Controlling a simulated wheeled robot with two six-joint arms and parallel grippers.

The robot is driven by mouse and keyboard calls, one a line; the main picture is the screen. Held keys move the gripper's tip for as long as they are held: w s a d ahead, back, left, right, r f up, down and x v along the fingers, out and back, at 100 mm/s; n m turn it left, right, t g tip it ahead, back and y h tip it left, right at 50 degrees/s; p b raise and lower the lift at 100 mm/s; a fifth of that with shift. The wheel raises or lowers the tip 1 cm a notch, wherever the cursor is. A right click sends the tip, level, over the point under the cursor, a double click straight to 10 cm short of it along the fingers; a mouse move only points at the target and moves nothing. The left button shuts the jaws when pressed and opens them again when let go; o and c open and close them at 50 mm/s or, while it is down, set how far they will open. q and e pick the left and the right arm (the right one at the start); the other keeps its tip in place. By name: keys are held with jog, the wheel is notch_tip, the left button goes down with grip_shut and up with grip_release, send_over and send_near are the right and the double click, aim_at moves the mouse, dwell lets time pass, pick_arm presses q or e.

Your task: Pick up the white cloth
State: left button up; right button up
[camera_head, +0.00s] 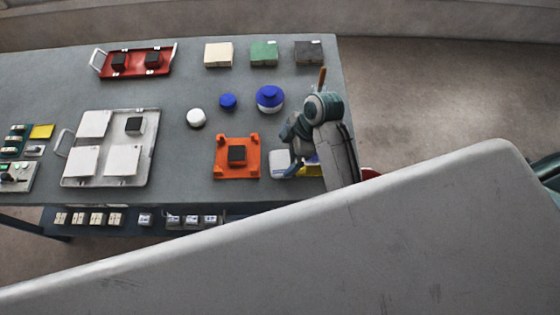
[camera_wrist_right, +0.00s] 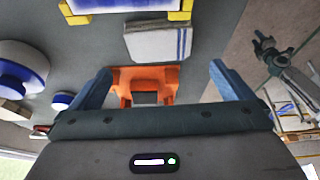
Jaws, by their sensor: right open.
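The white cloth (camera_head: 280,164) lies folded on the grey table, right of the orange holder, partly hidden by my right gripper in the head view. In the wrist view the cloth (camera_wrist_right: 155,43) shows as a flat white pad with blue stripes near its right end. My right gripper (camera_head: 292,166) is over the table at the cloth. My left gripper is in neither view.
The orange holder (camera_head: 224,171) with a dark block stands close left of the cloth. A yellow-cornered item (camera_wrist_right: 180,14) is on the cloth's other side. Blue-lidded round containers (camera_head: 269,104) stand behind. A grey tray (camera_head: 148,170) with white tiles and a red tray (camera_head: 133,73) are farther left.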

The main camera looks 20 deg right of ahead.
aim_at(280, 162)
jog(key=shift+w+f, duration=0.2)
jog(key=shift+f, duration=0.15)
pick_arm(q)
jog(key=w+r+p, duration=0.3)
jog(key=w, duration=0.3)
pick_arm(e)
jog(key=x, duration=0.4)
jog(key=shift+s+d+f, duration=0.2)
jog(key=shift+f, duration=0.05)
jog(key=shift+a+f, duration=0.15)
jog(key=shift+f, duration=0.3)
jog(key=shift+c, duration=0.2)
jog(key=c, duration=0.7)
jog(key=shift+c, duration=1.3)
pick_arm(q)
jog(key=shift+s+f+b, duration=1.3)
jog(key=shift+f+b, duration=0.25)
jog(key=shift+b, duration=0.1)
pick_arm(e)
notch_tip(280, 162, up, 10)
